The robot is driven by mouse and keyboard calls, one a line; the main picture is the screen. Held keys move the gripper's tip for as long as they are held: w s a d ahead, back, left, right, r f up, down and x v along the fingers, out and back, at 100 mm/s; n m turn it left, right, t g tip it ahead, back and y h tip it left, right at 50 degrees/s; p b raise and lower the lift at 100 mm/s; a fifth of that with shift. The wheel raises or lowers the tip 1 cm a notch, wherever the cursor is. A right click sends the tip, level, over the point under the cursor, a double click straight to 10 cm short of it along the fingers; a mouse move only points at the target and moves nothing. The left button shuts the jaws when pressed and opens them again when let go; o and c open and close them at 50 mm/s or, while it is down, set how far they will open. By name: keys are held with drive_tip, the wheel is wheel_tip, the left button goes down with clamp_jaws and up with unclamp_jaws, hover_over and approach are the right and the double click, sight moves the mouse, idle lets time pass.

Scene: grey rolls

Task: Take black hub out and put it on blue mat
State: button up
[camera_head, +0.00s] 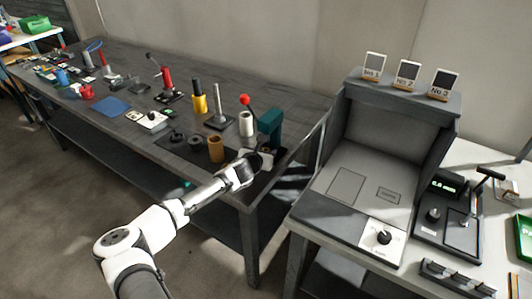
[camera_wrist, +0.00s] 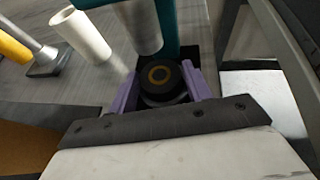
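The black hub (camera_wrist: 161,76), a round dark piece with a tan ring on top, sits low under the grey ram (camera_wrist: 138,25) of the teal press (camera_head: 270,124). My gripper (camera_wrist: 160,88) has its purple fingers on either side of the hub. The fingers are very close to its sides; I cannot tell whether they press on it. In the head view my gripper (camera_head: 262,156) reaches in at the foot of the press, and the hub cannot be made out clearly. The blue mat (camera_head: 113,107) lies bare and flat on the dark bench, well to the left.
A white cylinder (camera_head: 247,124), a brown cylinder (camera_head: 216,149) and dark rings (camera_head: 179,138) stand left of the press on the bench (camera_head: 135,128). A red-knobbed lever (camera_head: 246,100) rises beside the press. A white control plate (camera_head: 152,119) lies right of the mat. A grey booth (camera_head: 398,130) stands at right.

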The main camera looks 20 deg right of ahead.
drive_tip(key=c, duration=0.8)
drive_tip(key=shift+c, duration=0.2)
drive_tip(key=shift+r, duration=0.1)
drive_tip(key=shift+r+b, duration=0.45)
drive_tip(key=shift+r, duration=0.35)
drive_tip(key=shift+s+a+r+b, duration=0.15)
drive_tip(key=shift+r+b, duration=0.1)
drive_tip(key=shift+r, duration=0.15)
drive_tip(key=shift+s+a+r+b, duration=0.1)
drive_tip(key=shift+a+r+b, duration=0.1)
drive_tip(key=shift+r, duration=0.2)
drive_tip(key=s+a+b, duration=0.1)
drive_tip(key=s+a, duration=0.2)
drive_tip(key=s, duration=0.1)
drive_tip(key=s+a+b, duration=0.1)
drive_tip(key=s+a, duration=0.3)
drive_tip(key=s+a+b, duration=0.2)
drive_tip(key=s+a, duration=0.2)
drive_tip(key=s, duration=0.1)
drive_tip(key=shift+s, duration=0.1)
